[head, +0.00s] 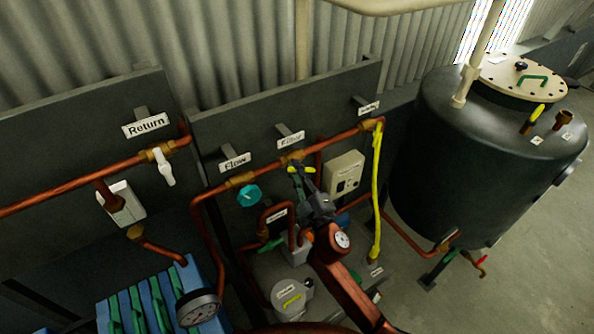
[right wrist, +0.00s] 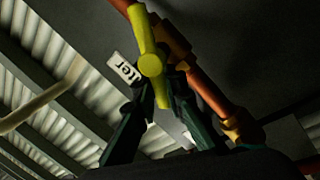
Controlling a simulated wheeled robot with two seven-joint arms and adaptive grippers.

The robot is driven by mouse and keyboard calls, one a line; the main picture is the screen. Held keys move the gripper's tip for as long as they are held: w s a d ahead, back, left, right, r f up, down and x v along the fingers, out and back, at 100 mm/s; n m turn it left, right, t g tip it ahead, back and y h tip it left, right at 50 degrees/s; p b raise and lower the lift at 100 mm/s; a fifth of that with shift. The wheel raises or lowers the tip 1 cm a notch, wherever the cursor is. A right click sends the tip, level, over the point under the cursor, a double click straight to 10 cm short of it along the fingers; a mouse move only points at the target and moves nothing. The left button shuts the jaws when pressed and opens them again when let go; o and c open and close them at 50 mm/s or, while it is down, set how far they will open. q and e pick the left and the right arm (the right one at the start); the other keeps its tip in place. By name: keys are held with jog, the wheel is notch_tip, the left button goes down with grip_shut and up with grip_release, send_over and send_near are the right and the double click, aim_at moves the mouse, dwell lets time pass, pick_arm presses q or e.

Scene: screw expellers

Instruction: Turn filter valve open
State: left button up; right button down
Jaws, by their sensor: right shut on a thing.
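The filter valve has a yellow handle (right wrist: 148,38) on a copper pipe, under the Filter label (head: 290,139). In the head view only small bits of the yellow handle (head: 310,170) show around my fingertips. My right gripper (head: 300,172) reaches up to it from below. In the right wrist view the dark fingers of my right gripper (right wrist: 160,88) are closed on either side of the handle's lower part, and the handle's upper part sticks out beyond them. My left gripper is not in view.
A teal knob (head: 249,195) is left of the gripper, below the Flow label (head: 235,162). A grey box (head: 344,175) and a yellow vertical pipe (head: 376,200) are close on the right. A white-handled valve (head: 163,167) is farther left. A dark tank (head: 470,160) stands at right.

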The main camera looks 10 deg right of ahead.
jog(key=n, duration=0.1)
jog(key=n+y+b, duration=0.1)
jog(key=n, duration=0.1)
jog(key=shift+a+f+n, duration=0.15)
jog(key=shift+f+n, duration=0.15)
jog(key=shift+f, duration=0.05)
jog(key=shift+s+f+n+g+y+b, duration=0.15)
jog(key=shift+n+y, duration=0.15)
jog(key=shift+n, duration=0.4)
jog(key=shift+w+f+n+g+y+b, duration=0.15)
jog(key=shift+n+y, duration=0.15)
jog(key=shift+n, duration=0.4)
jog(key=shift+s+f+n+y+b, duration=0.15)
jog(key=shift+n+y, duration=0.15)
jog(key=shift+n, duration=0.4)
jog(key=c, duration=2)
grip_release()
jog(key=shift+o, duration=0.2)
jog(key=v, duration=1.2)
